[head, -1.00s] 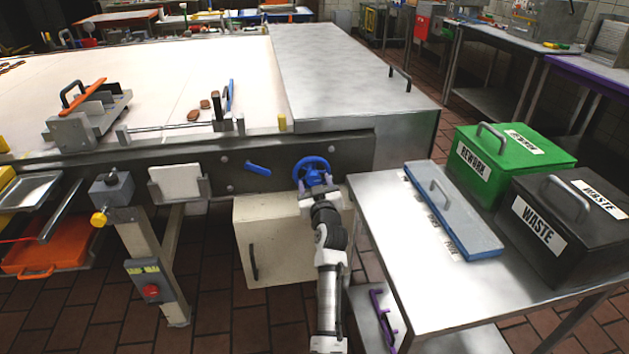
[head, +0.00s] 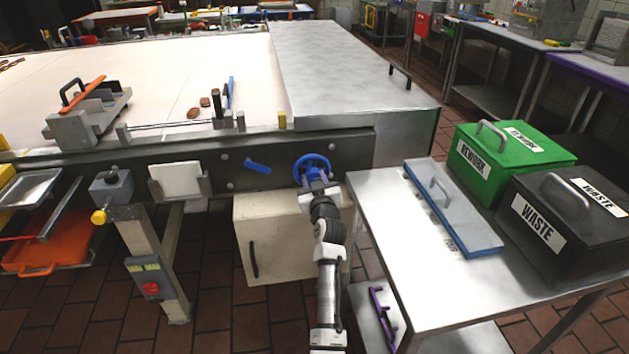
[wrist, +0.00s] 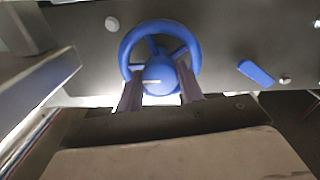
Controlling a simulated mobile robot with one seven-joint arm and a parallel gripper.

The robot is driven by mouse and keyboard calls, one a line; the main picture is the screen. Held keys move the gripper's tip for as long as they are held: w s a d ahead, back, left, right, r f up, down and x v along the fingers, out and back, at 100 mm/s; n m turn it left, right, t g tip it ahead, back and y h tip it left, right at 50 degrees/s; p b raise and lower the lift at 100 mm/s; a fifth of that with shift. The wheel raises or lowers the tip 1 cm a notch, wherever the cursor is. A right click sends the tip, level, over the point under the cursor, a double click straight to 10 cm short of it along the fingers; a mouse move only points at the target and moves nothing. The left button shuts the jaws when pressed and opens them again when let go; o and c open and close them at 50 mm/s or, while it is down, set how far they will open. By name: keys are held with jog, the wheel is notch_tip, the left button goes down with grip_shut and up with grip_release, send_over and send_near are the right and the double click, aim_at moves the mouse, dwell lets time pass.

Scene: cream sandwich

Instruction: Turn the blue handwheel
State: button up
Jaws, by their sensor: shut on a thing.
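The blue handwheel (head: 312,174) is mounted on the dark side rail of the long table, near the rail's right end. In the wrist view the handwheel (wrist: 160,74) shows its round rim, spokes and hub from the front. My gripper (head: 316,184) reaches it from the front and below. In the wrist view my gripper's (wrist: 161,88) two dark fingers stand on either side of the hub, across the lower part of the wheel. It is shut on the handwheel; the exact contact at the fingertips is partly hidden.
A blue lever (head: 258,167) sits on the rail left of the wheel. A cream cabinet (head: 280,240) stands below. At right, a steel table (head: 400,270) bears a blue-edged lid (head: 460,225), a green REWORK bin (head: 510,160) and a black WASTE bin (head: 560,225).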

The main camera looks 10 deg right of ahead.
jog(key=shift+m, duration=0.3)
jog(key=m, duration=0.6)
jog(key=shift+m, duration=0.3)
jog(key=m+p, duration=0.1)
jog(key=m, duration=0.2)
jog(key=shift+m, duration=0.3)
jog(key=m+p, duration=0.1)
jog(key=m, duration=0.2)
jog(key=shift+m+p, duration=0.4)
jog(key=m+p, duration=0.2)
jog(key=m, duration=0.2)
jog(key=shift+r, duration=0.1)
jog(key=m+p, duration=0.2)
jog(key=m, duration=0.2)
jog(key=m+p, duration=0.2)
jog(key=m, duration=0.1)
jog(key=shift+m, duration=0.3)
jog(key=shift+m+p, duration=0.8)
jog(key=shift+m, duration=0.9)
